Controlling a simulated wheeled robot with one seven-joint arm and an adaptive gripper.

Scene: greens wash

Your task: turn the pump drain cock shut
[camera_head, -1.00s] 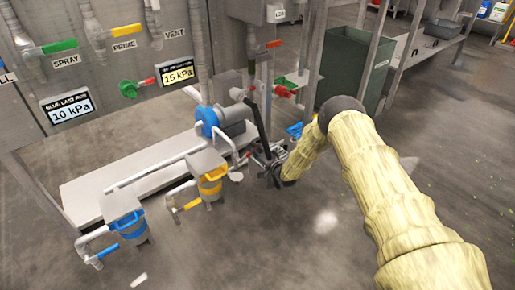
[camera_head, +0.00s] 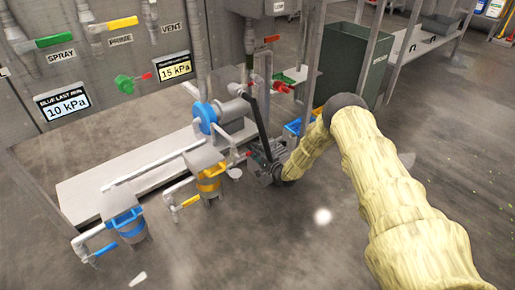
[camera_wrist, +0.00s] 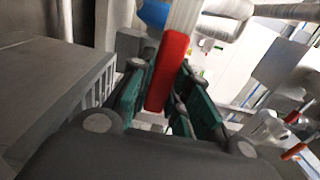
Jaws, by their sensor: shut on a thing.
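The pump (camera_head: 205,118), with a blue front and grey body, sits low below the wall panel. A red lever handle (camera_wrist: 167,70), which I take to be the drain cock's, stands between the green-padded fingers of my gripper (camera_wrist: 160,98) in the wrist view. My gripper is shut on it. Pale pipe and a blue part (camera_wrist: 153,13) show just beyond the handle. In the head view my gripper (camera_head: 254,156) is low beside the pump, at its lower right. Its fingers are small there, and the cock's body and exact angle are hard to make out.
A yellow-banded strainer (camera_head: 209,186) and a blue-banded one (camera_head: 130,228) stand left of my gripper. A dark green bin (camera_head: 350,62) is behind my arm. Red-handled valves (camera_head: 281,87) are above the gripper. The floor at front is open.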

